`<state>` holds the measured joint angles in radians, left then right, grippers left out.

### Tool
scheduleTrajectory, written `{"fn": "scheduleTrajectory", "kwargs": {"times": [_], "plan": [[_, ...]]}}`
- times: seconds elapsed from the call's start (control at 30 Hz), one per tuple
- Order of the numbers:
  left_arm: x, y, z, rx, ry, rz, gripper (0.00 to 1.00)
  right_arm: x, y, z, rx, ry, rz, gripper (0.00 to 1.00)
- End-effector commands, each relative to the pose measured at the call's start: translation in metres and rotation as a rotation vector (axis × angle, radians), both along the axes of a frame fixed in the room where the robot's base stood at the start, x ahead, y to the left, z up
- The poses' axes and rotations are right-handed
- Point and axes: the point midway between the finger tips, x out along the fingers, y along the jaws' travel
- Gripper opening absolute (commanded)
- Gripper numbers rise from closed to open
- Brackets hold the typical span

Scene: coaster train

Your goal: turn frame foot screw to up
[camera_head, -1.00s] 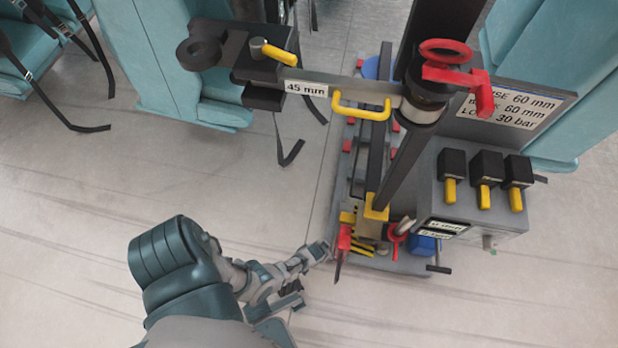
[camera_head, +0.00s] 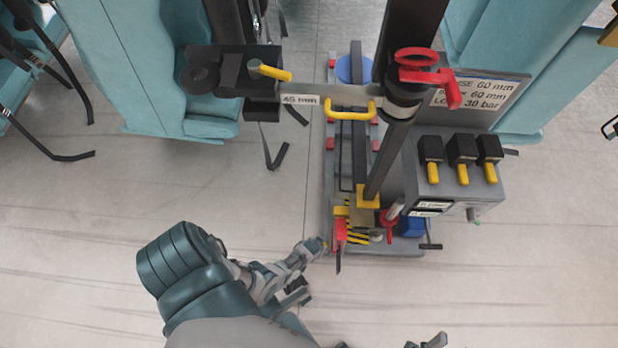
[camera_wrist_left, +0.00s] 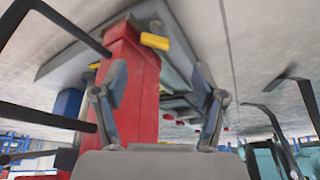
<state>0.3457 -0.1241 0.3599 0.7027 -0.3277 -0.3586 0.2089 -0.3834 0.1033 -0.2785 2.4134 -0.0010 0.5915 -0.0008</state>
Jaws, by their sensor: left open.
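A red upright part (camera_head: 340,234) with a dark bar stands at the near left corner of the machine's base; I cannot tell for sure whether it is the frame foot screw. My left gripper (camera_head: 319,246) is just left of it at floor level. In the left wrist view the red part (camera_wrist_left: 134,75) fills the space beyond and between the spread fingers of my left gripper (camera_wrist_left: 160,84), closer to the left finger. Contact cannot be told. A yellow piece (camera_wrist_left: 154,41) sits by its top. My right gripper (camera_head: 430,342) barely shows at the bottom edge, its fingers unclear.
The grey control box (camera_head: 455,190) with yellow-tipped levers stands right of the column. A red handle (camera_head: 389,225) and blue block (camera_head: 411,226) are low beside the base.

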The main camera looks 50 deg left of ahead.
Motion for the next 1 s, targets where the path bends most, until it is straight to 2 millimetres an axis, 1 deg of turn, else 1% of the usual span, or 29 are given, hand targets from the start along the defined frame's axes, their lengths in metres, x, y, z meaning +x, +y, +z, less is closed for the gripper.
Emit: {"fn": "scheduleTrajectory", "kwargs": {"times": [0.03, 0.27, 0.5, 1.0], "plan": [[0.0, 0.0, 0.004, 0.0, -0.002, 0.0, 0.71, 0.003, 0.001, 0.0, -0.008, 0.021, 0.001, 0.4], [-0.003, 0.0, 0.011, -0.001, -0.001, 0.0, 0.71, 0.016, 0.004, -0.01, -0.048, 0.134, 0.004, 0.4], [-0.006, -0.001, 0.019, 0.0, -0.002, 0.0, 0.71, 0.029, 0.006, -0.024, -0.092, 0.265, 0.006, 0.4], [-0.013, -0.001, 0.036, -0.001, -0.001, 0.0, 0.71, 0.044, 0.007, -0.059, -0.18, 0.542, 0.01, 0.4]]}}
